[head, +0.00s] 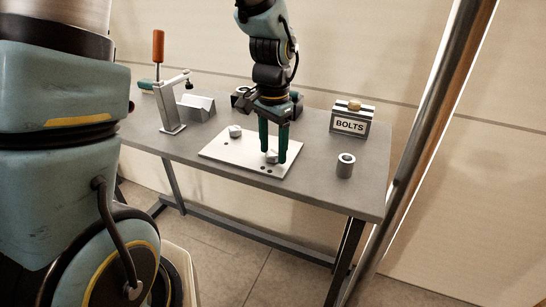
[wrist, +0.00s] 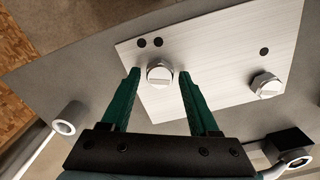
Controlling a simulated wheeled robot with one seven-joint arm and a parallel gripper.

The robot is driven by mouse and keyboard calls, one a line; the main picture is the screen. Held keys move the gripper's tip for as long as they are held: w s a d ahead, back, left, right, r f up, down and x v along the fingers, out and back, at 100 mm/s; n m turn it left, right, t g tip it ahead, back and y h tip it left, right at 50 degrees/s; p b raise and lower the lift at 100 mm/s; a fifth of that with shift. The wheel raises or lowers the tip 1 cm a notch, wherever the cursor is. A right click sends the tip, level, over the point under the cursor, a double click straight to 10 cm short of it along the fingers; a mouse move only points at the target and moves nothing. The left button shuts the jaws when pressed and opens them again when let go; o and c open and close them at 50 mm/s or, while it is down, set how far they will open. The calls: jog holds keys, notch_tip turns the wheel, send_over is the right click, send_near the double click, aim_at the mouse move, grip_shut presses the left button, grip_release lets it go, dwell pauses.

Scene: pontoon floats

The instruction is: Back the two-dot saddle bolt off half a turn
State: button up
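A pale metal plate (head: 236,150) lies on the grey table; it also shows in the wrist view (wrist: 215,50). The two-dot saddle bolt (wrist: 159,74) is a silver hex head with a light bar across its top, beside two dark dots (wrist: 150,42). A similar bolt (wrist: 265,85) sits near a single dot (wrist: 264,51) and shows in the head view (head: 235,131). My gripper (wrist: 159,73) is open, its green fingers on either side of the two-dot bolt with small visible gaps. In the head view my gripper (head: 273,157) points down over the plate, partly hiding that bolt.
A metal stand (head: 171,110), a grey block (head: 198,107) and an orange-handled tool (head: 158,46) are at the left. The table's front strip is clear.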

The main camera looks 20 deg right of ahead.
aim_at(273, 153)
notch_tip(273, 153, up, 6)
jog(key=p, duration=0.5)
dwell(0.4)
notch_tip(273, 153, up, 11)
jog(key=b, duration=0.3)
jog(key=a+f+n, duration=0.4)
jog(key=a, duration=0.4)
jog(key=w+a+f+n+t+b, duration=0.1)
jog(key=a+f+n, duration=0.3)
jog(key=a, duration=0.5)
jog(key=a+f+n+b, duration=0.1)
jog(key=a+f+n, duration=0.3)
jog(key=a+f, duration=0.2)
jog(key=shift+w+a+t, duration=0.15)
jog(key=shift+a+t, duration=0.15)
jog(key=shift+a, duration=0.85)
